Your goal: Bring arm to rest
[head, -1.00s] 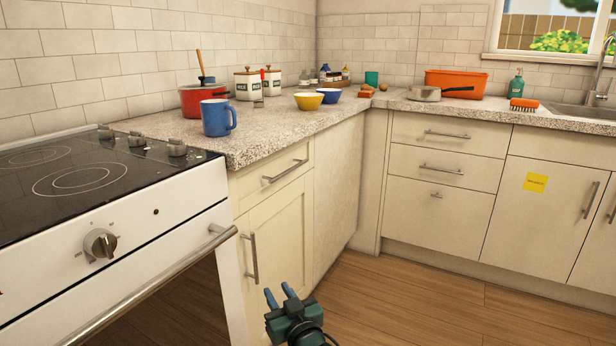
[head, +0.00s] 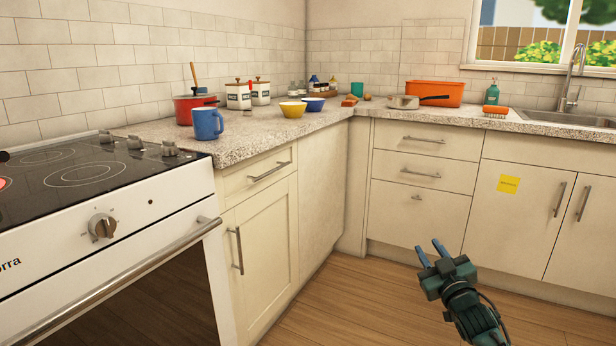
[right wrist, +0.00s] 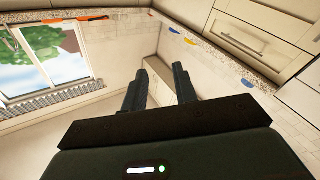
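My right gripper (head: 431,254) is at the lower right of the head view, over the wooden floor and in front of the white lower cabinets. Its two blue fingers are apart with nothing between them. The right wrist view also shows the fingers (right wrist: 160,85) spread and empty, with the room tilted behind them. The gripper touches nothing that I can see. My left gripper is in neither view.
A white stove (head: 120,235) with a black top stands at the left. The counter (head: 235,145) holds a blue mug (head: 207,124), a red pot (head: 190,108), bowls, a pan (head: 404,102) and an orange container (head: 434,93). The wooden floor (head: 345,310) is clear.

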